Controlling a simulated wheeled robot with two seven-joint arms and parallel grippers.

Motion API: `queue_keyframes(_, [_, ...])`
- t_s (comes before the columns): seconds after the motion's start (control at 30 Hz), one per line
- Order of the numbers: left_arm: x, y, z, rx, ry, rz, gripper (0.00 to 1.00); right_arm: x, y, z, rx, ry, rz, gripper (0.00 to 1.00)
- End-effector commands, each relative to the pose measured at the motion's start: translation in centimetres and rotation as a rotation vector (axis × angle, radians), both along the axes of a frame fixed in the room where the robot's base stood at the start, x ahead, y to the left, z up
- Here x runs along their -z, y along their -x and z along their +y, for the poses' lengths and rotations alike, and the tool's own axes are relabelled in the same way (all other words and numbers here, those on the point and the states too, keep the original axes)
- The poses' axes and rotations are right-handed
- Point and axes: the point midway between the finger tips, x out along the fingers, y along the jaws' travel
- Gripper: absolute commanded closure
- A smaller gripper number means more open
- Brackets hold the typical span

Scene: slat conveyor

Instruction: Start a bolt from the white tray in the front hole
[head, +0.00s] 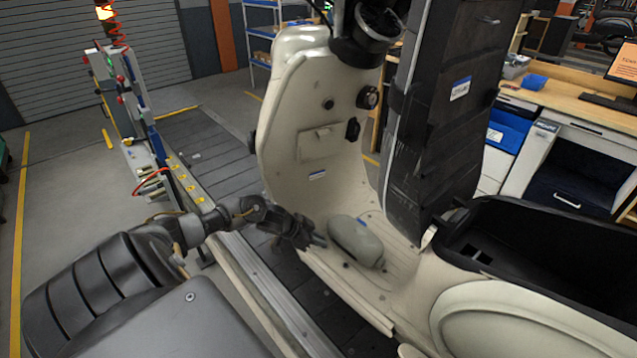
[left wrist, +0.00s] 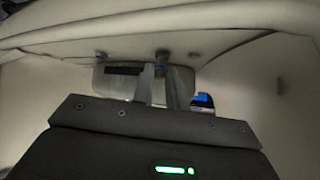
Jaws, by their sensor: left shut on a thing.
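My left gripper (head: 318,242) is low inside the cream scooter body (head: 300,120), just above the footboard and left of a grey-green rounded object (head: 356,242). In the left wrist view its two fingers (left wrist: 162,90) are close together, shut on a small blue-grey bolt (left wrist: 162,56) at their tips. The bolt's tip is against or near a cream surface; I cannot tell whether it is in a hole. A second small blue-grey piece (left wrist: 101,56) sits to its left. The front hole cannot be made out. I cannot identify the white tray. My right gripper is not in view.
The open black seat well (head: 540,255) is at the right. The conveyor edge rail (head: 255,285) runs beneath my left forearm. A workbench (head: 575,105) stands at the back right.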

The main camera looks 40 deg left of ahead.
Motion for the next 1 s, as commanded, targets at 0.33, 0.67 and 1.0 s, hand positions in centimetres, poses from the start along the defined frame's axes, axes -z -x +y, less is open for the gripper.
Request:
queue_keyframes(0.33, [0.4,0.0,0.2,0.104,-0.001,0.005,1.00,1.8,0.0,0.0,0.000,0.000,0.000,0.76])
queue_keyframes(0.67, [0.2,0.1,0.2,0.116,-0.001,0.007,0.84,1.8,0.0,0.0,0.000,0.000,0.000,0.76])
queue_keyframes(1.0, [0.1,0.0,0.2,0.115,-0.001,0.002,0.60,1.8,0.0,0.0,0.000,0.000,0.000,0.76])
